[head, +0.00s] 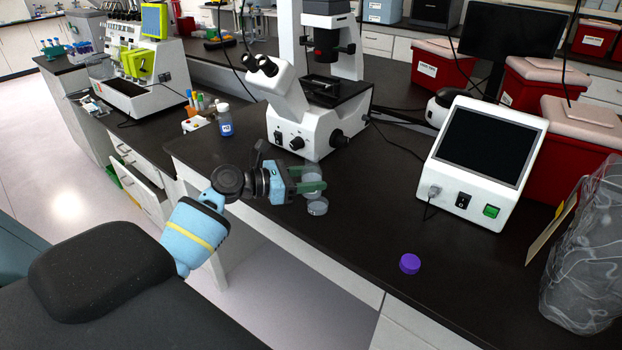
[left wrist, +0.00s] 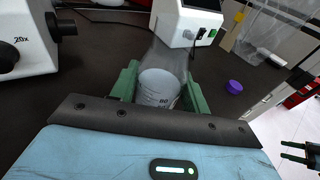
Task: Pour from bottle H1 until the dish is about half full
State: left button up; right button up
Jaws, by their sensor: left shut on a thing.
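My left gripper (head: 308,187) is shut on a clear container (left wrist: 160,88), seen between the green fingers in the left wrist view. It has a pale round part and printed marks, one reading about "80". I cannot read H1 on it or tell its tilt. In the head view the fingers cover its middle. A clear round shape (head: 318,207) shows just below the fingers; I cannot tell if it is the dish or the container's lower part. No fill level is readable. My right gripper (left wrist: 293,152) shows at the right edge of the left wrist view, fingers apart and empty.
A purple cap (head: 410,264) lies on the dark bench, also in the left wrist view (left wrist: 234,87). A microscope (head: 310,125) stands behind my left gripper. A small bottle with blue contents (head: 225,122) stands left of it. A white screen device (head: 480,165) stands right.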

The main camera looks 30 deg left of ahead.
pick_arm(q)
jog(key=shift+s+a+r+g+y+p, duration=0.2)
jog(key=shift+g+y+p, duration=0.1)
jog(key=shift+g+p, duration=0.1)
jog(key=shift+s+a+g+y, duration=0.1)
jog(key=shift+s+g+y, duration=0.1)
jog(key=shift+g+y, duration=0.1)
jog(key=shift+s+a+f+g+y+p, duration=0.2)
jog(key=shift+f+g+y+p, duration=0.1)
jog(key=shift+g, duration=0.2)
jog(key=shift+s+a+f+g+y, duration=0.2)
jog(key=shift+s+f+g+y, duration=0.15)
jog(key=shift+g, duration=0.25)
jog(key=shift+f+g+y, duration=0.3)
jog(key=shift+y, duration=0.05)
pick_arm(e)
jog(key=shift+w+d+r, duration=0.2)
jog(key=shift+w+r, duration=0.55)
pick_arm(q)
jog(key=shift+s, duration=0.1)
